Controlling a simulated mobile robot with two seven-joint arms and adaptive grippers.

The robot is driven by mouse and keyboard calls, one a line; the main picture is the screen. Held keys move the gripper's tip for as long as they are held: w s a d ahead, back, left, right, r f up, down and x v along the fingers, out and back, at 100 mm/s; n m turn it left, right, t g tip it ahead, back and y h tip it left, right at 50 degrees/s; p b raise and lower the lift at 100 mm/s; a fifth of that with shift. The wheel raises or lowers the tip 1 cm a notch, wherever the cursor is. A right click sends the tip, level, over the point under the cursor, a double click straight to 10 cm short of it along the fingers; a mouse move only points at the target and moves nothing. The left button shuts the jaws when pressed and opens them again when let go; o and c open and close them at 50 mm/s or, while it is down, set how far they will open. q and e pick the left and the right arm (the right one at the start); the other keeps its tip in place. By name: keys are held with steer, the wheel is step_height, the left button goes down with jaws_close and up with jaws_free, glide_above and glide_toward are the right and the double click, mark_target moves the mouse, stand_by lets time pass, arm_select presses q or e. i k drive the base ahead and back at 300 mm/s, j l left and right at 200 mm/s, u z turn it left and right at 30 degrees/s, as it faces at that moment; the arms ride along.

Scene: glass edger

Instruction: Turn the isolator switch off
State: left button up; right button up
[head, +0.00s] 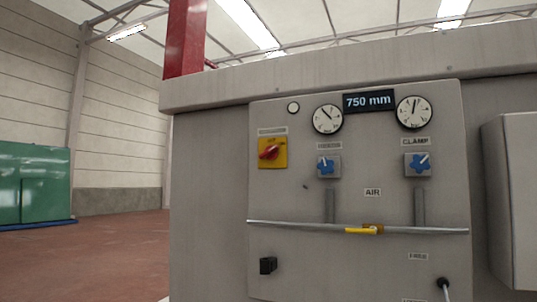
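The isolator switch is a red rotary handle (269,152) on a yellow square plate (280,162), at the upper left of the grey machine panel (300,205). The handle lies tilted, its left end lower than its right end. The small lettering around it is too blurred to read. Neither of my grippers is in the head view.
Two gauges (327,119) and a "750 mm" display (368,101) are at the panel's top. Two blue knobs (328,166) sit below. A horizontal pipe with a yellow lever (363,230) crosses the panel. A grey box (512,200) juts out at right. Open floor (90,262) lies left.

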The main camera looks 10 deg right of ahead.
mark_target(271, 152)
steer(key=i+j, duration=0.25)
steer(key=i+j+z, duration=0.1)
steer(key=i+j, duration=0.15)
steer(key=j, duration=0.2)
steer(key=i+j, duration=0.5)
steer(key=j, duration=0.25)
steer(key=z, duration=0.05)
